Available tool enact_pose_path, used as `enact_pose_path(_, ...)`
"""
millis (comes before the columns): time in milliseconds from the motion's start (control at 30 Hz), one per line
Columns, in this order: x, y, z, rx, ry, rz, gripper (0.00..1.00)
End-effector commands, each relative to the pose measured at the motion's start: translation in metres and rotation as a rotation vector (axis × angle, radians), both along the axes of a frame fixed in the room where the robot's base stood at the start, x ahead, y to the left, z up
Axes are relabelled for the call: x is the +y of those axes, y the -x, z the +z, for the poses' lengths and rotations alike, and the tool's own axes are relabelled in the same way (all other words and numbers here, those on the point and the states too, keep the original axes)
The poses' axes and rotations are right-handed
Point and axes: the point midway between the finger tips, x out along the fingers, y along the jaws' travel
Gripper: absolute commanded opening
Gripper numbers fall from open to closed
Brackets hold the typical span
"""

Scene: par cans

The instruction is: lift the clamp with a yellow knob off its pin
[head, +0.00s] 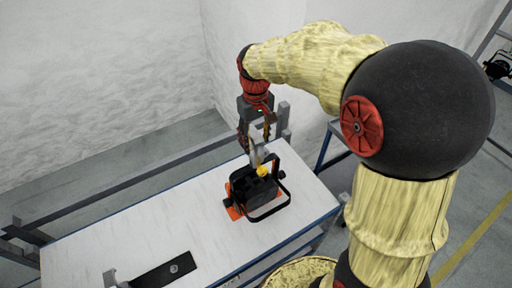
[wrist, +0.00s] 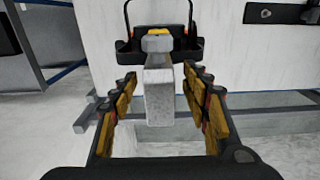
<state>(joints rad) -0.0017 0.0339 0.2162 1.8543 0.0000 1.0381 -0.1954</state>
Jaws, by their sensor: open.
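The clamp (head: 257,152) is a grey piece standing up from a black par can (head: 254,196) on the white table. Its yellow knob (head: 262,171) shows just below it. In the wrist view the grey clamp (wrist: 158,95) reaches between the fingers of my gripper (wrist: 160,112), with the yellow knob (wrist: 158,31) at its far end. My gripper is open, with a gap visible on both sides of the clamp. In the head view my gripper (head: 259,127) is over the clamp's top and partly hides it. The pin cannot be made out.
The white table (head: 185,225) has clear room left of the par can. A black plate (head: 163,272) with a round fitting lies near the front edge, beside a small grey piece (head: 110,279). A grey rail (head: 130,182) runs behind the table.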

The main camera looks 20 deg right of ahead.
Motion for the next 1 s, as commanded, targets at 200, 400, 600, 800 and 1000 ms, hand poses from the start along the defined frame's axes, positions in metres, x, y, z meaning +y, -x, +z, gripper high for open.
enact_pose_path(200,-0.001,0.001,-0.031,0.002,0.000,0.000,0.47)
enact_pose_path(400,-0.001,0.001,-0.041,-0.001,0.000,0.000,0.47)
enact_pose_path(600,-0.001,0.000,-0.041,-0.001,0.000,0.000,0.45)
enact_pose_path(800,-0.001,0.000,-0.040,-0.001,0.000,0.000,0.33)
enact_pose_path(1000,-0.001,0.000,-0.040,-0.001,0.000,0.000,0.22)
